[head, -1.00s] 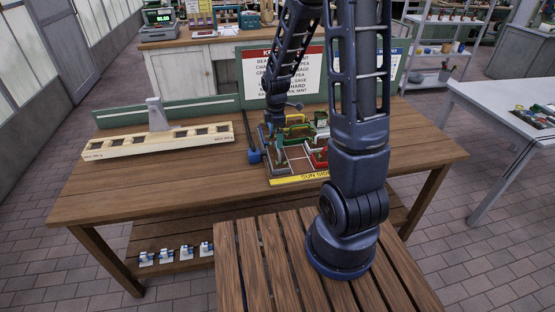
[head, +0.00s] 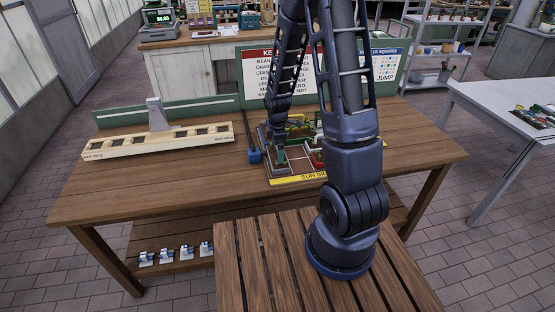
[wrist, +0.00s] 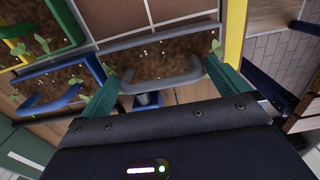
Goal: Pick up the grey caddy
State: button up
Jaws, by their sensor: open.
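The grey caddy (wrist: 150,45) shows in the wrist view as a soil-filled tray with a grey rim and an arched grey handle (wrist: 170,84). Small seedlings stand at its edges. My gripper (wrist: 164,80) is open, with one green finger to each side of the handle. The handle lies between the fingers; I cannot tell whether either touches it. In the head view, my gripper (head: 279,150) is over the near left part of the planting board, and my arm hides much of the caddy there.
A caddy with a blue handle (wrist: 50,102) sits close on the left in the wrist view, with a green one (wrist: 42,30) beyond. The board's yellow edge (head: 300,179) faces me. A long wooden rack (head: 160,141) stands at left on the table (head: 200,185).

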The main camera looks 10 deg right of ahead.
jog(key=shift+c, duration=0.4)
jog(key=c, duration=1.1)
